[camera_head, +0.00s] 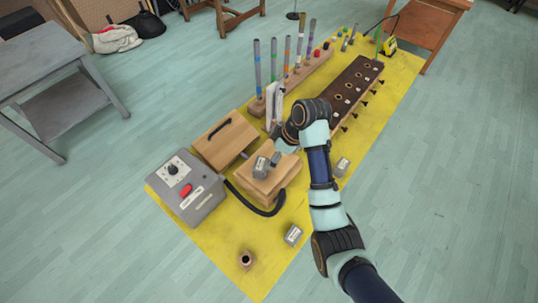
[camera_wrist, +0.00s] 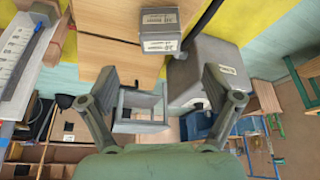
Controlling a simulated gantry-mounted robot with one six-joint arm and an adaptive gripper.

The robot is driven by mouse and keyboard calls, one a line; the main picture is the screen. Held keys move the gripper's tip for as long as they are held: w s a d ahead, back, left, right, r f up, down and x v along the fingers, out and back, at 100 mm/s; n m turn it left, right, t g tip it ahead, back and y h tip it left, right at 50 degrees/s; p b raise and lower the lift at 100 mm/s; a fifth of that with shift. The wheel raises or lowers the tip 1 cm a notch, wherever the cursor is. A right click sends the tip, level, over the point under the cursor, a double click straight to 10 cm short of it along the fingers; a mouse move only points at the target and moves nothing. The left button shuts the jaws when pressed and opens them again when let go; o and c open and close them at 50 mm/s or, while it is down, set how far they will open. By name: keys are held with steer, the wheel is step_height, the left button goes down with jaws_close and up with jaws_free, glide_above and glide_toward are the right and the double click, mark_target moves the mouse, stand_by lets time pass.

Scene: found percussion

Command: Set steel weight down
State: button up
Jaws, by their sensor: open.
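A grey steel weight (camera_head: 261,168) rests on top of a wooden box (camera_head: 272,190) in the head view. In the wrist view the labelled steel weight (camera_wrist: 160,30) is on the pale wood (camera_wrist: 105,60), ahead of and between my fingers' line. My gripper (camera_wrist: 160,88) is open and empty, its two fingers spread wide and apart from the weight. In the head view my gripper (camera_head: 275,158) is close beside the weight, small and partly hidden by my wrist.
Two more weights stand on the yellow mat, one to the right (camera_head: 342,166) and one in front (camera_head: 293,235). A grey control box (camera_head: 187,195) with a red button is at left. Upright tubes (camera_head: 273,60) and a dark perforated board (camera_head: 350,88) stand behind. The front mat has free room.

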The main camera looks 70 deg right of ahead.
stand_by(0.3)
steer(key=w+a+r+t+h, duration=0.1)
steer(key=w+a+r, duration=0.1)
steer(key=w+a, duration=0.45)
steer(key=w+a+r+t, duration=0.2)
steer(key=w+a, duration=0.1)
steer(key=a, duration=0.7)
steer(key=w+a+r+t+h, duration=0.1)
steer(key=w+a+r, duration=0.1)
steer(key=w+a, duration=0.45)
steer(key=s+a+r+t+y, duration=0.1)
steer(key=a+r, duration=0.3)
steer(key=a, duration=0.5)
steer(key=s+a+r+t, duration=0.3)
steer(key=s+a+r, duration=0.1)
steer(key=a, duration=0.6)
steer(key=shift+r+y, duration=0.35)
steer(key=shift+y, duration=0.05)
